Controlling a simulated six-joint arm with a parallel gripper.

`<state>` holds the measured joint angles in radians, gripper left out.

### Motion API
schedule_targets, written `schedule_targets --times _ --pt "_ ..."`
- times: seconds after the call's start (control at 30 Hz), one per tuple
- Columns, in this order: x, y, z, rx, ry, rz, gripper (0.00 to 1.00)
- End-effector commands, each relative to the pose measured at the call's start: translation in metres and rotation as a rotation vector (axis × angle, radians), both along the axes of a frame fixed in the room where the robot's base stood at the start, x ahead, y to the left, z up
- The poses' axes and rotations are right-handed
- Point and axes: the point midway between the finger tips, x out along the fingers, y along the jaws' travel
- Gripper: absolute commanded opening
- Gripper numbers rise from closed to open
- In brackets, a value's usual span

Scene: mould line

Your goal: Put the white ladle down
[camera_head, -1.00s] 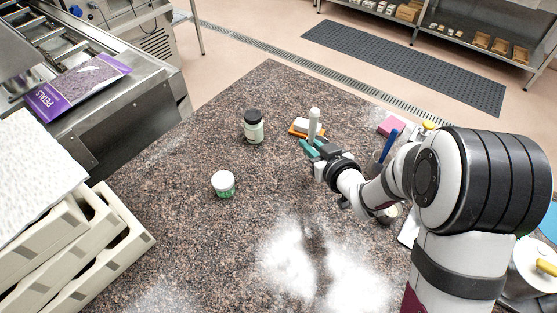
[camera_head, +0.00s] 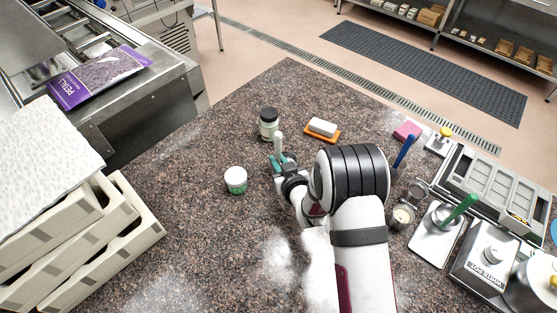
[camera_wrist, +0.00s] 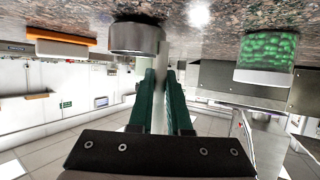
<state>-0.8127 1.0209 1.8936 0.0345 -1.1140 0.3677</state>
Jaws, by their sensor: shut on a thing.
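The white ladle shows as an upright pale handle (camera_head: 278,146) in the head view, rising from my gripper (camera_head: 281,163). In the wrist view, which is upside down, the handle (camera_wrist: 160,60) stands between the two green fingers of my gripper (camera_wrist: 161,75). They are shut on it. A short grey cylinder (camera_wrist: 136,38) lies beside the handle's lower part; I cannot tell whether it is the ladle's cup. My gripper and arm hide the ladle's foot in the head view, so contact with the speckled countertop (camera_head: 195,215) is unclear.
A dark-lidded jar (camera_head: 268,124) stands just beyond the ladle. A white-lidded green jar (camera_head: 235,180) stands to the left. An orange tray with a white block (camera_head: 322,130) lies to the right, with a pink block (camera_head: 407,131) farther off. The counter's left middle is clear.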

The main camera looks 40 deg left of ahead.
Motion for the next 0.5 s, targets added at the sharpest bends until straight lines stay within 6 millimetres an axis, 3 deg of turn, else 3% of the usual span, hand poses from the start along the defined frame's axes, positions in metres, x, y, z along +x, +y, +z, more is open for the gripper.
schedule_targets --times 0.13,0.17,0.3,0.5 --pt "0.0001 -0.0001 -0.0021 0.000 0.000 0.000 0.00" --pt "0.0001 -0.0003 -0.0031 0.000 0.001 0.000 0.18" --pt "0.0001 -0.0003 -0.0025 0.000 0.001 0.000 0.43" --pt "0.0000 -0.0003 -0.0024 -0.001 0.000 0.000 0.46"
